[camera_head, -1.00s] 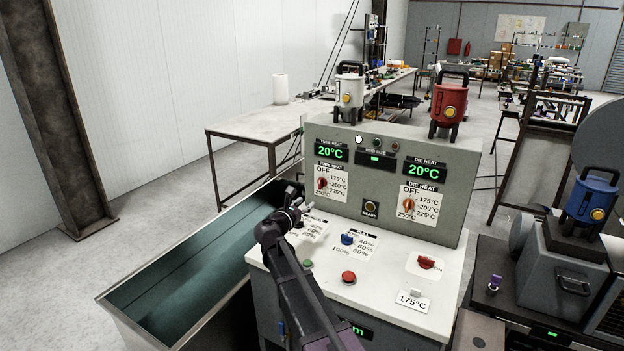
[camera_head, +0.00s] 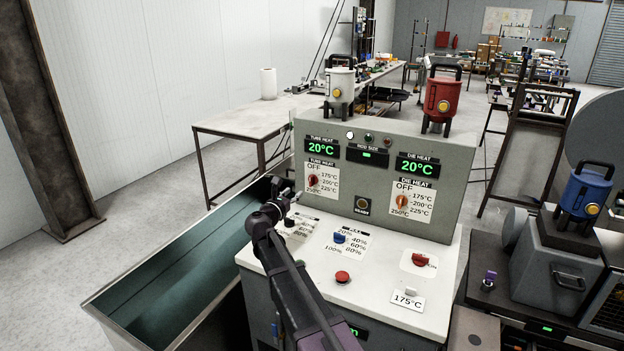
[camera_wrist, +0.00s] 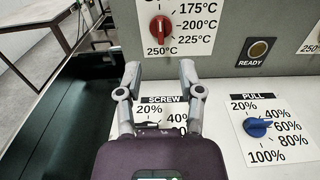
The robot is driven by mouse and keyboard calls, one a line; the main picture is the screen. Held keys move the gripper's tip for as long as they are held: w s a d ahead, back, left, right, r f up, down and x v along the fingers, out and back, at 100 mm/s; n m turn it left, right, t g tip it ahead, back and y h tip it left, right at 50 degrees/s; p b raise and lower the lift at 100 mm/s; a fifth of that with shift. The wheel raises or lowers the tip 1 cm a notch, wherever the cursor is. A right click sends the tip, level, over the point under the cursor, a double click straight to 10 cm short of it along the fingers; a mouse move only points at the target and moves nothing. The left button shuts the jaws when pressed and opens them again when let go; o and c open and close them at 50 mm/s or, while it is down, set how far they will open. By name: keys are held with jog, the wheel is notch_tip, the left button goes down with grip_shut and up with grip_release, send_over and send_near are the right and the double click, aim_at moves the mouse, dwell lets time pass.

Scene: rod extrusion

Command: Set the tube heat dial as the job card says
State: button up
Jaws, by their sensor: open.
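The tube heat dial (camera_head: 313,181) is a red knob on the left of the upright panel. It also shows in the wrist view (camera_wrist: 160,28), its bar about upright, with 175°C to 250°C printed around it. The tube heat display (camera_head: 322,147) reads 20°C. The job card (camera_head: 406,299) on the console's front right reads 175°C. My gripper (camera_wrist: 160,70) is open and empty, its fingertips below the dial and apart from it. In the head view my gripper (camera_head: 289,195) is just left of and below the dial.
The die heat dial (camera_head: 402,202) is orange, on the panel's right. A blue pull dial (camera_head: 339,238), a red button (camera_head: 342,277) and a red switch (camera_head: 419,259) sit on the console top. A green-lined trough (camera_head: 175,275) lies left.

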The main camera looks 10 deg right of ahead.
aim_at(311, 178)
jog(key=x, duration=1.2)
jog(key=shift+w+d, duration=0.1)
jog(key=shift+d, duration=0.05)
grip_shut()
jog(key=shift+d+r, duration=0.1)
jog(key=shift+d, duration=0.2)
jog(key=shift+a, duration=0.15)
